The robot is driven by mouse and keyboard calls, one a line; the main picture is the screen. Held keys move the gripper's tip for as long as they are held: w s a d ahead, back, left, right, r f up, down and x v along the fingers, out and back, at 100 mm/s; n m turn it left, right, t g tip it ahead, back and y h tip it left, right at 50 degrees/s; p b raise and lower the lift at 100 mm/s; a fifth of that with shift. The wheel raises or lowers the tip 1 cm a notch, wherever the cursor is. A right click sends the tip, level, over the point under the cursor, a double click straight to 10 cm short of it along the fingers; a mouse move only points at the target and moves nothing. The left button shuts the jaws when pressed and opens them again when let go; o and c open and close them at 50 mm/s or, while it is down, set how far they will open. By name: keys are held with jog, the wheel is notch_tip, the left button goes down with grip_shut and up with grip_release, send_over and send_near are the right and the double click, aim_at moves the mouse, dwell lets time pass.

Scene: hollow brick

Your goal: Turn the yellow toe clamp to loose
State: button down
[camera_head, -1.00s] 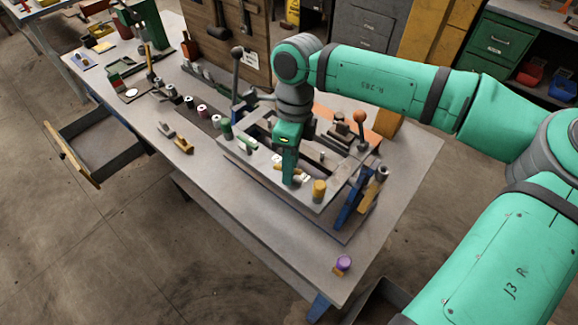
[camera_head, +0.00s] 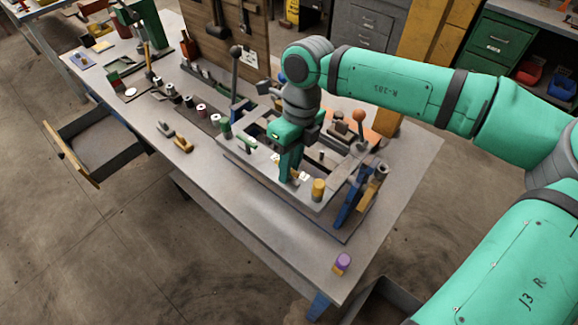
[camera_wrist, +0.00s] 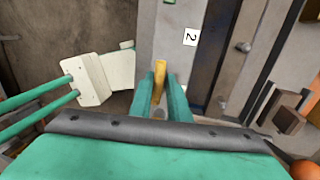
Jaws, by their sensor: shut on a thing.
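The yellow toe clamp (camera_wrist: 159,78) is a narrow yellow bar on a grey fixture plate (camera_wrist: 166,32). In the wrist view my gripper (camera_wrist: 160,86) has its two green fingers on either side of the bar, shut on it. Only its far end shows past the fingers. In the head view my gripper (camera_head: 288,174) points down at the front rail of the fixture, and the fingers mostly hide the clamp there.
A yellow cylinder (camera_head: 318,189) stands on the fixture right of my gripper. A green clamp (camera_head: 247,143) lies to the left. An orange-knobbed lever (camera_head: 359,116) and a tall dark-knobbed lever (camera_head: 235,70) rise nearby.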

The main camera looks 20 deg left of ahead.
jog(key=shift+s, duration=0.1)
jog(key=c, duration=1.7)
grip_release()
jog(key=r, duration=0.3)
jog(key=w+r, duration=0.1)
jog(key=r, duration=0.3)
jog(key=w+r, duration=0.1)
jog(key=r, duration=0.2)
jog(key=shift+d+r, duration=0.3)
jog(key=shift+d, duration=0.1)
